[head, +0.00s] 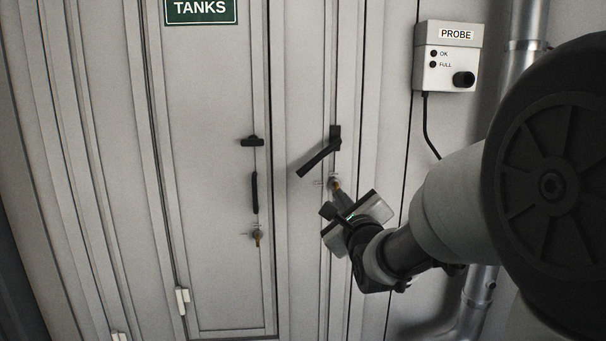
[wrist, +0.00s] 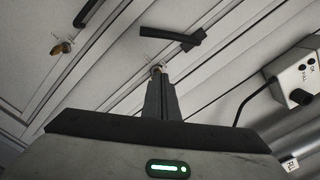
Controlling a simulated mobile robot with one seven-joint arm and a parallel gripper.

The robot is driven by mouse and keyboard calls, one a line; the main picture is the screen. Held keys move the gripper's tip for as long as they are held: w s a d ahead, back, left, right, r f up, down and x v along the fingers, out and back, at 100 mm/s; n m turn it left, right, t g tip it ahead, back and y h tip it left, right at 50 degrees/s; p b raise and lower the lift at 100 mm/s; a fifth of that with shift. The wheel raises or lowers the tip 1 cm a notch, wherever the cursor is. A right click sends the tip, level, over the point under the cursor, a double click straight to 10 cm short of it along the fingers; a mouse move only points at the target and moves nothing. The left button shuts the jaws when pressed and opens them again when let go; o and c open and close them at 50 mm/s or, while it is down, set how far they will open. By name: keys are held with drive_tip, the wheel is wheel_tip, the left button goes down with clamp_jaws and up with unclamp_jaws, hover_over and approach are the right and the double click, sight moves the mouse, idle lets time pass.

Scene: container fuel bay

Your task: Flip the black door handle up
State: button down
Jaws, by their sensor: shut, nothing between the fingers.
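The black door handle (head: 318,158) is on the right grey door. Its lever slants from the pivot at upper right down to the left. In the wrist view the handle (wrist: 172,36) lies beyond my fingertips. My gripper (head: 338,190) is shut and empty, just below the handle's pivot, with its tips at a small brass-coloured key or lock (head: 335,183). In the wrist view my gripper (wrist: 158,76) points at this lock, which its fingers partly hide. I cannot tell whether the tips touch it. A gap shows between the fingers and the handle.
The left door has a vertical black handle (head: 255,192), a black latch (head: 252,141) and a brass key (head: 257,239). A PROBE box (head: 447,62) with a hanging cable is on the right wall, beside a metal pipe (head: 526,45). A green TANKS sign (head: 200,10) is above.

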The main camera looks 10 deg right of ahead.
sight(318, 156)
drive_tip(key=w+a+r, duration=0.2)
drive_tip(key=w+r, duration=0.1)
drive_tip(key=w, duration=0.7)
drive_tip(key=shift+w+a+p, duration=0.35)
drive_tip(key=shift+p, duration=0.05)
drive_tip(key=shift+a, duration=0.1)
